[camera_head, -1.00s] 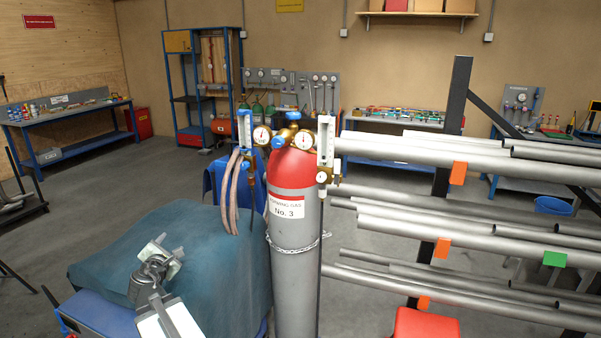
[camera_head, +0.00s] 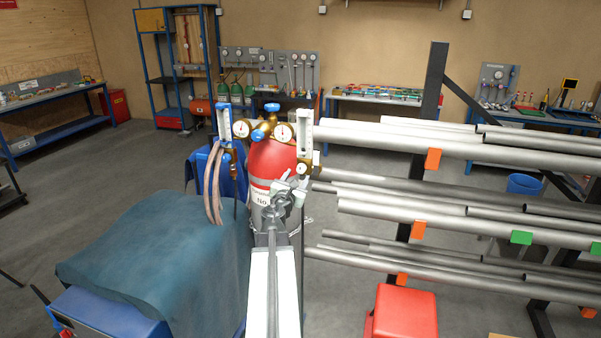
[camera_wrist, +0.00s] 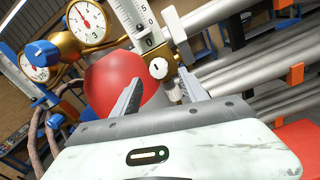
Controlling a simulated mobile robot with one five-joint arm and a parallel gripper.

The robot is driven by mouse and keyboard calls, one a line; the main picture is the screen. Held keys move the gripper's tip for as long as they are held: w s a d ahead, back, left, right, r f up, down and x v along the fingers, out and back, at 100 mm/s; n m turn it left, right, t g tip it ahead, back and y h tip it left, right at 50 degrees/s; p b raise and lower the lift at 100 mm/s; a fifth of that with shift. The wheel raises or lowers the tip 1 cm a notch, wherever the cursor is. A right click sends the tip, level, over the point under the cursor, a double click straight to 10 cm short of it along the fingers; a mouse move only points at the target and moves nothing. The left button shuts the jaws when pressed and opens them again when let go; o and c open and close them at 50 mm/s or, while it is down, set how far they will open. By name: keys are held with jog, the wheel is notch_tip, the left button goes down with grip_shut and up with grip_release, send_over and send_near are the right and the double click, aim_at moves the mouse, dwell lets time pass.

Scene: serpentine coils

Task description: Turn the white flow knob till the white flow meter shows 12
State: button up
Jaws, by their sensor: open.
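The white flow knob (camera_wrist: 158,68) is a small round white knob on a brass fitting, ahead of my fingertips in the wrist view. In the head view the knob (camera_head: 303,169) is small, just above and right of my gripper (camera_head: 287,193). The white flow meter (camera_wrist: 133,17) is an upright clear tube with a printed scale above the knob; it also shows in the head view (camera_head: 305,137).
A red-topped gas cylinder (camera_head: 273,160) stands behind my arm. Dial gauges (camera_head: 283,132) and a blue-marked flow meter (camera_head: 224,123) are left of the white one. Pipes on a rack (camera_head: 400,145) extend close on the right. A draped cart (camera_head: 160,250) is at left.

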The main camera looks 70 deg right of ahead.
aim_at(300, 171)
jog(key=d, duration=0.5)
jog(key=shift+w, duration=0.25)
jog(key=shift+a, duration=0.1)
